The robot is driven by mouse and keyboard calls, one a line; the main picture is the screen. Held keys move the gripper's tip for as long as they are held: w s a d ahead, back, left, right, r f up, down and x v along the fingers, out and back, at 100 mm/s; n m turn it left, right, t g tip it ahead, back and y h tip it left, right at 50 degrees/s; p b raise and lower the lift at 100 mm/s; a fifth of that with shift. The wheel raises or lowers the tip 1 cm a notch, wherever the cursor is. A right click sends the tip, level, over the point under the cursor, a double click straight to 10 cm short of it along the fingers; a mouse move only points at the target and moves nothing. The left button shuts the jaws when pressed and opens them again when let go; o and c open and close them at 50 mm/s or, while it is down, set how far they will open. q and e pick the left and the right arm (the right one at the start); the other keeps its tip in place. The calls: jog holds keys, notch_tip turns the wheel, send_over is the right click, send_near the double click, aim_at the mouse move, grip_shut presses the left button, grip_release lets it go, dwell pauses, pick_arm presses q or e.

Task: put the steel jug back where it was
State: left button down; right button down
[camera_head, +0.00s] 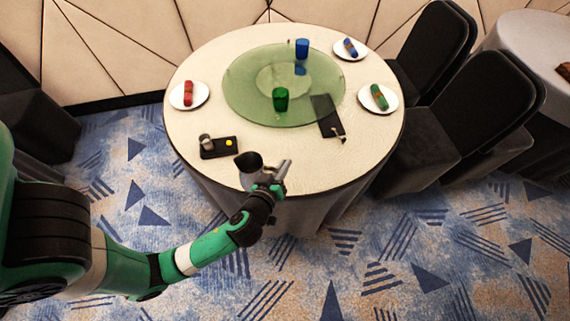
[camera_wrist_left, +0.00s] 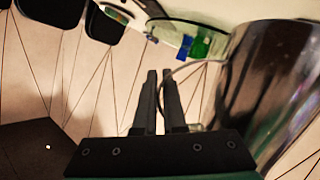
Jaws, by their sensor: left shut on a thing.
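The steel jug (camera_head: 250,168) is at the near edge of the round table (camera_head: 185,118), its dark open mouth facing up. In the left wrist view the shiny jug (camera_wrist_left: 270,85) fills the right side. My left gripper (camera_head: 274,187) is on the jug's right, near side, shut on its handle. In the left wrist view the two fingers (camera_wrist_left: 160,95) are close together beside the jug's curved handle. Whether the jug's base touches the table is hidden. My right gripper is not in view.
A small black tray (camera_head: 212,153) with a yellow item is left of the jug. A green glass turntable (camera_head: 245,90) carries a green cup (camera_head: 280,99) and a blue cup (camera_head: 302,48). A dark mat (camera_head: 325,110) lies at right. Several plates with rolled napkins line the edge.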

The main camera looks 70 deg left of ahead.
pick_arm(q)
jog(key=w+a+f+b, duration=0.2)
jog(key=w+f, duration=0.1)
jog(key=f, duration=0.1)
jog(key=w+a+f+b, duration=0.2)
jog(key=w+a+f, duration=0.1)
jog(key=w+f, duration=0.1)
jog(key=w+a+f+b, duration=0.2)
jog(key=w+a+f, duration=0.1)
jog(key=f, duration=0.1)
jog(key=shift+w+f, duration=0.1)
jog(key=shift+w, duration=0.1)
jog(key=shift+f, duration=0.25)
jog(key=shift+s, duration=0.1)
jog(key=shift+f+b, duration=0.2)
jog(key=shift+b, duration=0.1)
jog(key=c, duration=1)
grip_release()
jog(key=shift+r, duration=0.1)
